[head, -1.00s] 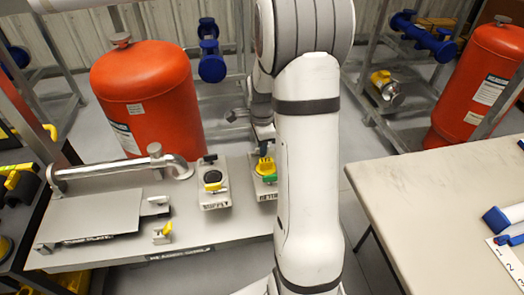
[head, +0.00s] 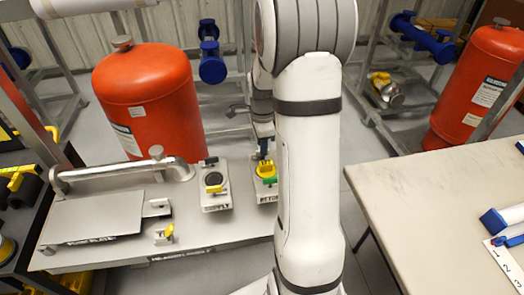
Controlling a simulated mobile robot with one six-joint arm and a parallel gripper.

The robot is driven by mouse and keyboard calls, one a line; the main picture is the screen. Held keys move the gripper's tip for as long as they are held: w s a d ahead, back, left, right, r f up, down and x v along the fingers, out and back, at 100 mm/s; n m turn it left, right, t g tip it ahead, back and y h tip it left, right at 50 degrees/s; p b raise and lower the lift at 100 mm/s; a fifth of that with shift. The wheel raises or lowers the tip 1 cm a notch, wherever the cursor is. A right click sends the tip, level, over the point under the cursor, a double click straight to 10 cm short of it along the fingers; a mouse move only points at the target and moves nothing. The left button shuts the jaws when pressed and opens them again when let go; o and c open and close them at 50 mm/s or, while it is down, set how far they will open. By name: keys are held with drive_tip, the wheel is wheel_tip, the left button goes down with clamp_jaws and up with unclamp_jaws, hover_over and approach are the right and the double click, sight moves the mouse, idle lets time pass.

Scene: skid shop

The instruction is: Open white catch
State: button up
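A small pale catch-like fitting (head: 157,208) sits at the right edge of the flat grey plate; I cannot tell whether it is the catch of the task. A small bracket with a yellow tab (head: 164,234) stands just in front of it. To the right are two pale blocks: one with a dark round top and yellow tab (head: 214,188), and one with yellow and green parts (head: 267,182). My gripper (head: 264,154) points down just above the yellow part of the right block. The arm hides part of it, and its opening and any contact are unclear.
A grey bench (head: 110,255) carries a bent metal pipe (head: 120,170) and the flat plate (head: 95,218). A red tank (head: 150,100) stands behind it. A pale table (head: 440,190) is at right, with a second red tank (head: 475,85) beyond. A floor gap separates bench and table.

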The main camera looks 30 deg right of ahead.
drive_tip(key=shift+r+p, duration=1.4)
drive_tip(key=shift+r, duration=1)
drive_tip(key=n, duration=0.4)
drive_tip(key=shift+r+n, duration=0.2)
drive_tip(key=shift+n, duration=0.2)
drive_tip(key=shift+r+n, duration=0.1)
drive_tip(key=shift+n, duration=0.9)
drive_tip(key=shift+r+n, duration=0.1)
drive_tip(key=shift+n, duration=0.7)
drive_tip(key=n, duration=0.5)
drive_tip(key=shift+r, duration=0.35)
